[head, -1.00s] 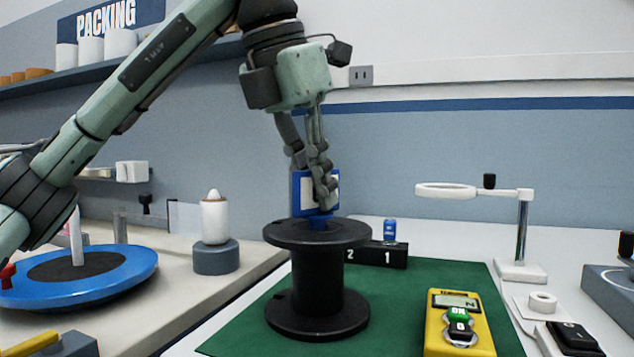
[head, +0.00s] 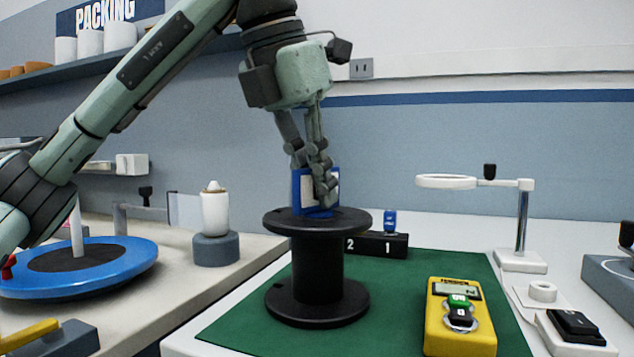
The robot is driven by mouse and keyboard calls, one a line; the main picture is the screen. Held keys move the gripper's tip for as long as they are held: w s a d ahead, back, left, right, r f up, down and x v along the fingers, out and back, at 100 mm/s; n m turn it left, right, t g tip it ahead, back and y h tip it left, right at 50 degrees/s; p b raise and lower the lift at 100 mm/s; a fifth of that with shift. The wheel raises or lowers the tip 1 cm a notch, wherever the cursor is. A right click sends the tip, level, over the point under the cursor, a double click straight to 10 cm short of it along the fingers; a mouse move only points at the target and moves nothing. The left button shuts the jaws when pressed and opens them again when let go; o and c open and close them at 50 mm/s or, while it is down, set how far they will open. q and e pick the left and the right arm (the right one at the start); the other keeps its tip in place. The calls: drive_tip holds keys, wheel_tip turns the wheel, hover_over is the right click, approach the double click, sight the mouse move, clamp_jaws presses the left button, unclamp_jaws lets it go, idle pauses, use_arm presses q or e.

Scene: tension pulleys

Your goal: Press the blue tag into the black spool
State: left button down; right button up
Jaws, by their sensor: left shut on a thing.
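The black spool (head: 318,262) stands upright on the green mat. The blue tag (head: 299,192), with a pale panel on its face, stands at the top of the spool, its lower end at the upper flange. How deep it sits in the spool's middle is hidden. My left gripper (head: 324,196) reaches down from above and is shut on the blue tag. My right gripper is not in view.
A yellow meter (head: 459,335) lies on the mat (head: 400,300)'s right. A magnifier stand (head: 521,225) stands at right, a blue turntable (head: 130,265) at left.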

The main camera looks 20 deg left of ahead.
use_arm(q)
drive_tip(key=shift+f, duration=0.15)
drive_tip(key=c, duration=1.6)
unclamp_jaws()
drive_tip(key=v, duration=1.2)
drive_tip(key=shift+d, duration=0.1)
